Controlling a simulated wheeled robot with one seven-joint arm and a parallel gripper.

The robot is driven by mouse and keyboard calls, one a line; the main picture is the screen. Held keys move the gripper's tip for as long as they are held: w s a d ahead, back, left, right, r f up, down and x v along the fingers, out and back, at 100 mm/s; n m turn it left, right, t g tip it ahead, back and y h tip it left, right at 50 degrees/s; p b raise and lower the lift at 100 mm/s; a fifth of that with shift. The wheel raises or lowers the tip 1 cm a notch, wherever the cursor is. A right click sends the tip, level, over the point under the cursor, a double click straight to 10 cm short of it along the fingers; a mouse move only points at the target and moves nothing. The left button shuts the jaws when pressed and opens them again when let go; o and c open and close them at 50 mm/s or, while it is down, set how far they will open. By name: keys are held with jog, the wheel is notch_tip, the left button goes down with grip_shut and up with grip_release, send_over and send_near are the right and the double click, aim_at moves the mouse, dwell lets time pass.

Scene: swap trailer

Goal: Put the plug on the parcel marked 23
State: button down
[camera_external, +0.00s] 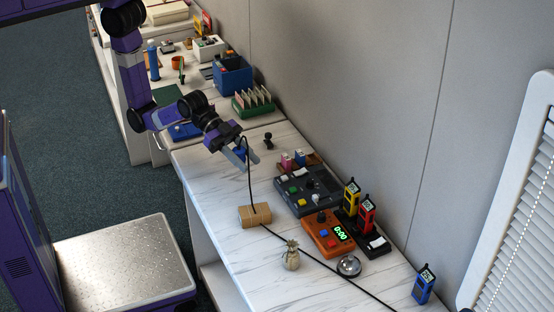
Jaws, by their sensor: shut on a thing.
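The plug itself is mostly hidden between the fingers. Its black cable (249,185) hangs from the gripper down to a small brown cardboard parcel (247,217), then runs along the table to the lower right. I cannot read any number on the parcel.
A dark grey console (308,190), an orange timer box (327,234) and handheld radios (367,213) stand along the wall. A pale pineapple-shaped item (291,256) and a silver bell (348,266) stand further right. A small black item (268,140) is beyond my gripper. The table around the parcel is mostly clear.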

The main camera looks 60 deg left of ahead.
aim_at(248, 211)
notch_tip(248, 211, down, 17)
dwell(0.4)
jog(key=shift+f+b, duration=0.2)
jog(key=shift+b, duration=0.15)
jog(key=c, duration=1)
grip_release()
jog(key=shift+o, duration=0.2)
jog(key=shift+r, duration=0.1)
